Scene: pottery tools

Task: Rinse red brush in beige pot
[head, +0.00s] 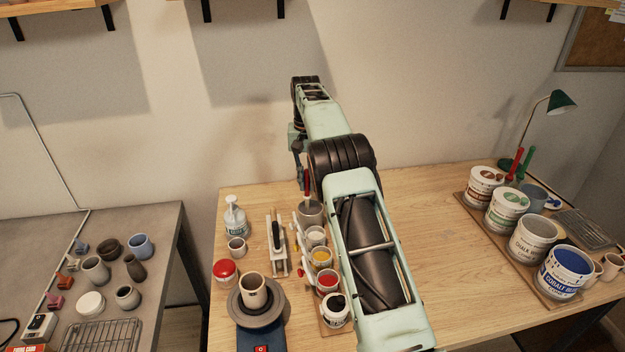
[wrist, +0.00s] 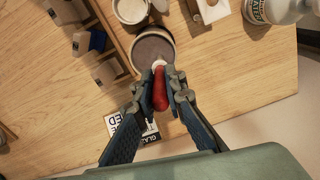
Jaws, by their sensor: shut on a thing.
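My gripper (wrist: 160,90) is shut on the red brush (wrist: 160,88). The brush's red handle lies between the fingers in the wrist view, and its pale collar points toward a pot with a light rim and grey-brown inside (wrist: 153,36). In the head view the red brush (head: 307,187) hangs nearly upright at the greyish-beige pot (head: 311,216) at the back of the row. Its lower end overlaps the pot mouth; the bristles are hidden, so I cannot tell how deep they are. A beige cup (head: 253,291) stands on the wheel at the front.
Paint jars, including yellow (head: 321,258) and red (head: 328,283), stand in front of the pot. A tool holder (head: 277,246) and pump bottle (head: 235,217) are to the left. Large paint buckets (head: 535,243) stand at the right. The table's middle right (head: 430,240) is clear.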

